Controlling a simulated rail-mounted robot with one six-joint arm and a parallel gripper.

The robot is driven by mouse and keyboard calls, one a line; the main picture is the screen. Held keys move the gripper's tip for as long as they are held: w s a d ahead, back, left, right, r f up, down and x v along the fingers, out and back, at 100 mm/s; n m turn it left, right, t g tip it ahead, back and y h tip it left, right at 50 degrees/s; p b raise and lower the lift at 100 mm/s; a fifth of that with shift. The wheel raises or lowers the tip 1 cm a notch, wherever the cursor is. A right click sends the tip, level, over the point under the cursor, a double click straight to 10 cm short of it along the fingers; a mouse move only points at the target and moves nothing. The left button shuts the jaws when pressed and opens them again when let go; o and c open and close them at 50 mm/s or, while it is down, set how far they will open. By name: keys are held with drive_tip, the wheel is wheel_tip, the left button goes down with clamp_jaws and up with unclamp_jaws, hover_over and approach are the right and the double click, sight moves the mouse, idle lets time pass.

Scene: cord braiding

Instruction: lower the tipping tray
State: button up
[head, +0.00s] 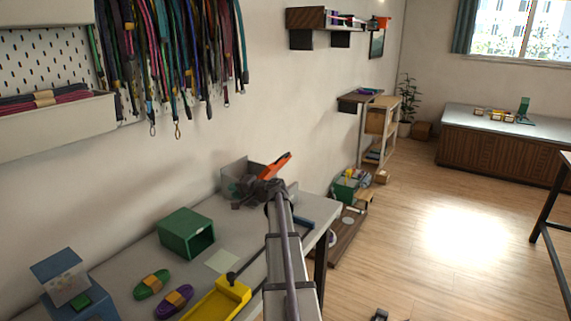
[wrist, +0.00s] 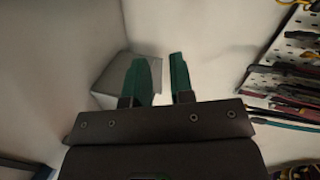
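A grey, open tray-like box (head: 236,172) stands at the far end of the workbench, against the wall. I take it for the tipping tray; its tilt is hard to tell because my arm covers part of it. My gripper (head: 258,194) is in front of it. An orange piece (head: 278,165) sticks up just beyond my wrist; I cannot tell what it belongs to. In the wrist view my green fingers (wrist: 166,78) are apart, with nothing seen between them. A pale grey box corner (wrist: 112,82) shows behind the left finger; contact is unclear.
The workbench (head: 140,262) holds a green open box (head: 187,234), green (head: 152,284) and purple (head: 174,301) cord bundles, a yellow fixture (head: 217,300) and a blue device (head: 77,290). Cords (head: 165,50) hang on the wall above.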

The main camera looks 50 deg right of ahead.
drive_tip(key=s+d+r+m+t+h, duration=0.1)
drive_tip(key=s+d+m+t+h, duration=0.2)
drive_tip(key=d, duration=0.9)
drive_tip(key=m+h+b, duration=0.1)
drive_tip(key=m+h, duration=0.3)
drive_tip(key=m, duration=0.1)
approach(286, 155)
drive_tip(key=shift+n, duration=0.3)
drive_tip(key=x, duration=1)
drive_tip(key=shift+w+d+f, duration=0.2)
drive_tip(key=shift+w+d, duration=0.05)
drive_tip(key=shift+w, duration=0.05)
clamp_jaws()
